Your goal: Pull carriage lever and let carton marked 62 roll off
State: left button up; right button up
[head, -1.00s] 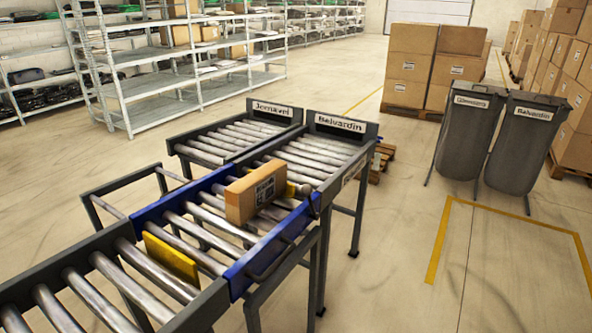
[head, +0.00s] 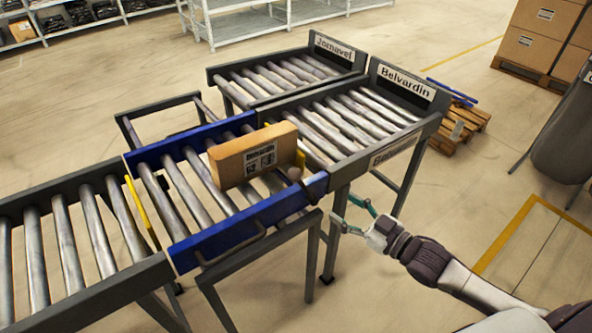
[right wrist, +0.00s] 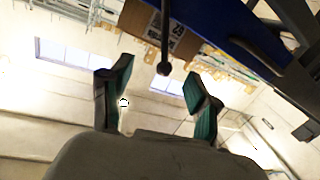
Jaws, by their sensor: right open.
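A brown carton (head: 252,157) with a printed label stands on the rollers of the blue-sided carriage (head: 245,224). Its digits are too small to read surely in the head view. The carton also shows from below in the right wrist view (right wrist: 143,22). The carriage lever, a dark rod with a ball knob (head: 295,173), rises at the near right corner of the carriage. In the right wrist view the lever knob (right wrist: 163,69) hangs beyond and between my fingertips. My right gripper (head: 354,212) is open and empty, right of the carriage and apart from the lever. My left gripper is out of view.
The Belvardin lane (head: 376,117) and Jomavel lane (head: 290,75) lie behind the carriage. The feed rollers (head: 62,232) are at left. Yellow plates (head: 140,212) stand at the carriage ends. A pallet (head: 462,125) and grey bin (head: 570,135) are at right; open floor lies between.

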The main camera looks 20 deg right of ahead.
aim_at(300, 178)
notch_tip(300, 178, up, 4)
jog(key=a+y, duration=0.1)
jog(key=a, duration=0.1)
jog(key=shift+n, duration=0.3)
jog(key=x, duration=0.6)
jog(key=p+x, duration=0.1)
jog(key=x, duration=0.6)
jog(key=shift+a+f+p, duration=0.2)
jog(key=shift+a+p, duration=0.05)
jog(key=shift+p, duration=0.05)
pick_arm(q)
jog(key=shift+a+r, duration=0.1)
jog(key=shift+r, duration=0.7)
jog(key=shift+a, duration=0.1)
pick_arm(e)
grip_shut()
